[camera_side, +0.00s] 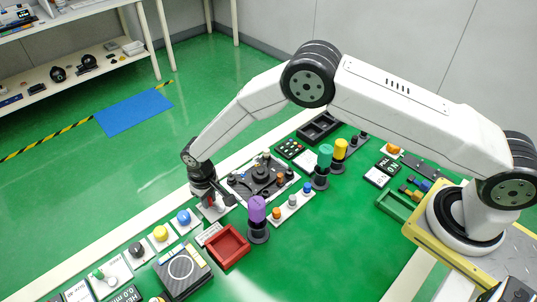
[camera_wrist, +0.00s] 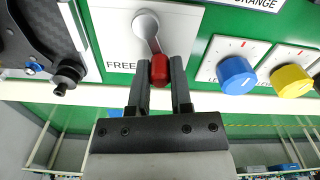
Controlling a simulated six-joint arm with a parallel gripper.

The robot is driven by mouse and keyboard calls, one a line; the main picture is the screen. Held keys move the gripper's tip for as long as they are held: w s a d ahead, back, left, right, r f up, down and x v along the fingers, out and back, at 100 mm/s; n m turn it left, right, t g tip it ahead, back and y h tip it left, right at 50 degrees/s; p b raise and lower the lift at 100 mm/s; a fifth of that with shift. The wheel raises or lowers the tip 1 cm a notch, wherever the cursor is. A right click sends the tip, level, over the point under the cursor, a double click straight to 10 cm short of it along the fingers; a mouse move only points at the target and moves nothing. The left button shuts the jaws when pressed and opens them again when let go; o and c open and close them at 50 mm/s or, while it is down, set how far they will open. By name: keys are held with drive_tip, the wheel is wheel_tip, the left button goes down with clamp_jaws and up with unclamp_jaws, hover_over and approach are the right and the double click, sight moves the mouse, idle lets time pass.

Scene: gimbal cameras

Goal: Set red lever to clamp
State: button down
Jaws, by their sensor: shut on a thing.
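The red lever (camera_wrist: 159,72) has a metal arm on a round pivot and a red knob. In the wrist view it stands on a white panel (camera_wrist: 112,28) with the word "FREE" partly showing at its left. Its arm slants down and slightly right from the pivot. My gripper (camera_wrist: 160,62) is shut on the red knob, one dark finger on each side. In the side view my gripper (camera_side: 212,203) is low at the row of panels, beside the dark gimbal plate (camera_side: 262,178); the lever is mostly hidden there. Any other label on the lever panel is hidden.
A blue knob (camera_wrist: 237,75) and a yellow knob (camera_wrist: 290,80) sit to the right in the wrist view. The gimbal plate's dark arm (camera_wrist: 35,45) is close at left. In the side view a purple-topped post (camera_side: 257,210) and a red tray (camera_side: 228,246) stand nearby.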

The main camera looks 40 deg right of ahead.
drive_tip(key=shift+s+a+n, duration=0.15)
drive_tip(key=shift+n, duration=0.55)
drive_tip(key=c, duration=0.5)
unclamp_jaws()
drive_tip(key=shift+c, duration=0.2)
drive_tip(key=shift+r, duration=0.15)
drive_tip(key=shift+r, duration=3.75)
